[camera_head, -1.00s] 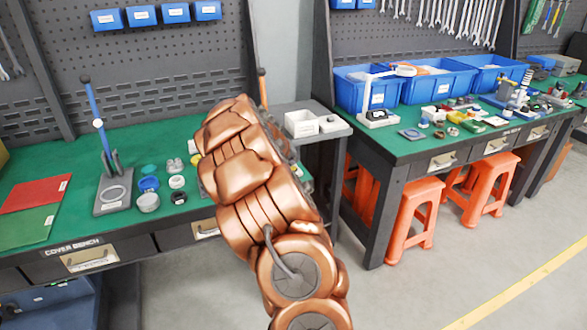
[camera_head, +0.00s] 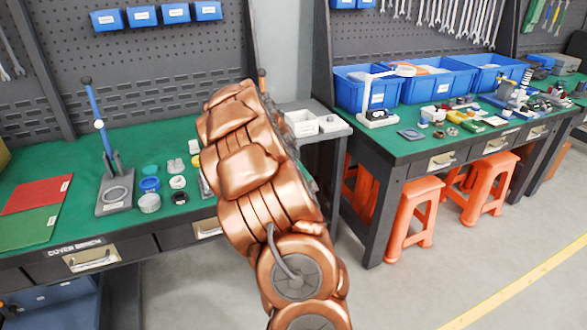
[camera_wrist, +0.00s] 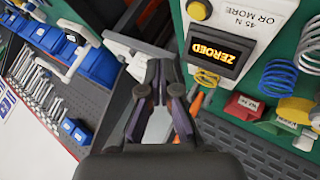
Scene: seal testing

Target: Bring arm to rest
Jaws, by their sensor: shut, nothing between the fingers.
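My copper-coloured arm (camera_head: 265,200) rises through the middle of the head view, bent upward in front of the green-topped bench. It hides my gripper in that view. In the wrist view my gripper (camera_wrist: 162,68) shows its two dark fingers, shut with nothing between them. A white device with a lit display reading "ZEROED" (camera_wrist: 219,52) is beyond the fingers to the upper right, apart from them.
The cover bench (camera_head: 75,142) holds a blue-levered press (camera_head: 101,130) and small round parts. The right bench (camera_head: 395,148) carries blue bins (camera_head: 437,86). Orange stools (camera_head: 413,215) stand beneath it. Colourful springs (camera_wrist: 278,78) lie near the display. Floor in front is clear.

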